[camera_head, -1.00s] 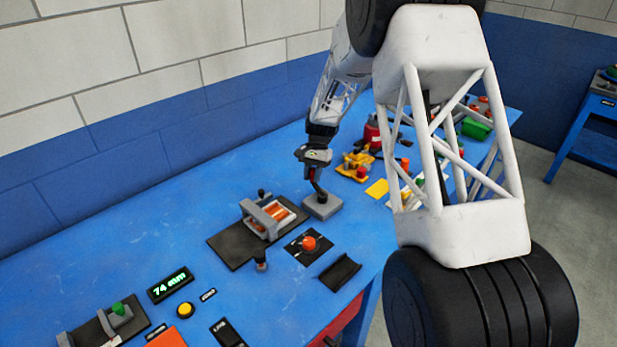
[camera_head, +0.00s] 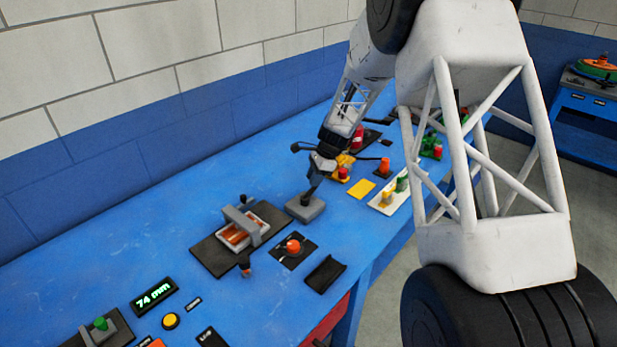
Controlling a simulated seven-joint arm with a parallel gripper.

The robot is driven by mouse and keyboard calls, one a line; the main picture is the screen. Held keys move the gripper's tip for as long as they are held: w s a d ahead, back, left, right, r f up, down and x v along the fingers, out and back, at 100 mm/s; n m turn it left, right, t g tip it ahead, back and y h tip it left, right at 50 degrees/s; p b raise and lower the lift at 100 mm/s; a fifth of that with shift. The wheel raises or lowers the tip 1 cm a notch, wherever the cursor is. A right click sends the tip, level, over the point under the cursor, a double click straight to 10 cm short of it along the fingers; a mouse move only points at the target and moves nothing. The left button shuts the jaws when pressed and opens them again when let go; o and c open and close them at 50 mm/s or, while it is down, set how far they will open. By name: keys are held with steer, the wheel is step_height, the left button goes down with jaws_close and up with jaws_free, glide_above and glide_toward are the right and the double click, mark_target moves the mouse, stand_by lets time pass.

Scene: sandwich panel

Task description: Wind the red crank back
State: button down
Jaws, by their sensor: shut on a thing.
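The crank stands on a grey block-shaped base (camera_head: 306,209) near the middle of the blue bench. A short dark stem rises from the base and leans right, up to my gripper (camera_head: 316,178). My gripper comes down from the upper right and is shut at the top of the stem, on the crank. The crank's red grip is not clearly visible now, hidden by the jaws. A small display (camera_head: 154,294) at lower left reads 74 mm.
Left of the crank is a black plate (camera_head: 208,250) with a grey-framed slide. In front are an orange-red knob (camera_head: 293,246) and a black tray (camera_head: 326,273). A yellow card (camera_head: 361,187) and a white tray (camera_head: 381,207) lie to the right. My arm blocks much of the right side.

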steer(key=s+d+m+t, duration=0.1)
steer(key=m, duration=0.1)
steer(key=s+d+m, duration=0.1)
steer(key=m, duration=0.1)
steer(key=shift+d+m+t, duration=0.1)
steer(key=shift+m+t, duration=0.2)
steer(key=shift+t, duration=0.1)
steer(key=s+m, duration=0.1)
steer(key=m, duration=0.1)
steer(key=s+d+m+t, duration=0.1)
steer(key=shift+m, duration=0.4)
steer(key=s+m, duration=0.1)
steer(key=s+m+t+h, duration=0.1)
steer(key=m, duration=0.1)
steer(key=s+m, duration=0.1)
steer(key=shift+d+m+t+h, duration=0.25)
steer(key=shift+m+t+h, duration=0.05)
steer(key=shift+t, duration=0.1)
steer(key=shift+s+a+m+t+h, duration=0.2)
steer(key=shift+s+m+h, duration=0.15)
steer(key=shift+s+m, duration=0.5)
steer(key=shift+s+a+m+t+h, duration=0.15)
steer(key=shift+s+m+h, duration=0.25)
steer(key=shift+m, duration=0.85)
steer(key=c, duration=0.9)
jaws_free()
steer(key=shift+s, duration=0.1)
steer(key=shift+c, duration=0.2)
steer(key=shift+r, duration=0.15)
